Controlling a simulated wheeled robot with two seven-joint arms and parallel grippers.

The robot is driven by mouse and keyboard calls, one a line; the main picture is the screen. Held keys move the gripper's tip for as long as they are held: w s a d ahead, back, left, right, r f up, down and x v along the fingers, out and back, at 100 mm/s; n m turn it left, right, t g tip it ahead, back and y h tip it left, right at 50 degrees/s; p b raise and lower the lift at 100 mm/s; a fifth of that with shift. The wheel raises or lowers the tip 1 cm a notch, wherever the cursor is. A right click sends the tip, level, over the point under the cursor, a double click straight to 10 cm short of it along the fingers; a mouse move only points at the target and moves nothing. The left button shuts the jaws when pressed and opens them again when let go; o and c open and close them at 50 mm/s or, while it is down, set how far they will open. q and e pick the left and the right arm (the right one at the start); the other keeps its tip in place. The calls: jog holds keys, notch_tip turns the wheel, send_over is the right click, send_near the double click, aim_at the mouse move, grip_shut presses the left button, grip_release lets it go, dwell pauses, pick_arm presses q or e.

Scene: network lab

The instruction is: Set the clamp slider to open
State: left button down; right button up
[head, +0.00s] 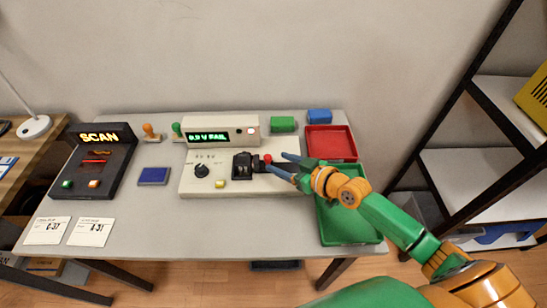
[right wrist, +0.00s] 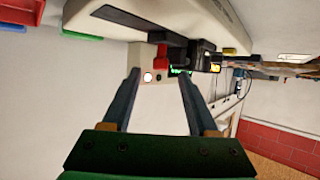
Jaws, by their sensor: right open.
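The tester (head: 225,181) is a cream panel on the table, with a black clamp block (head: 242,166) and a dark slider track (head: 281,169) running right from it. The clamp slider's red knob (head: 267,158) is beside the block's right side. My right gripper (head: 276,162) is open, its two blue fingers pointing left at the knob. In the right wrist view, the red knob (right wrist: 161,55) shows ahead, between the lines of the open fingers (right wrist: 158,76); whether they touch it I cannot tell. My left gripper is not in view.
The tester's display (head: 208,137) reads 0.0 V FAIL. A black knob (head: 202,171) and yellow button (head: 220,184) are left of the clamp. A red tray (head: 331,142) and green tray (head: 325,235) lie right. A scanner (head: 97,160) stands left. The front middle table is clear.

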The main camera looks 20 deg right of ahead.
aim_at(271, 159)
jog(key=x, duration=0.3)
jog(key=shift+f, duration=0.15)
jog(key=shift+s, duration=0.1)
grip_shut()
dwell(1.1)
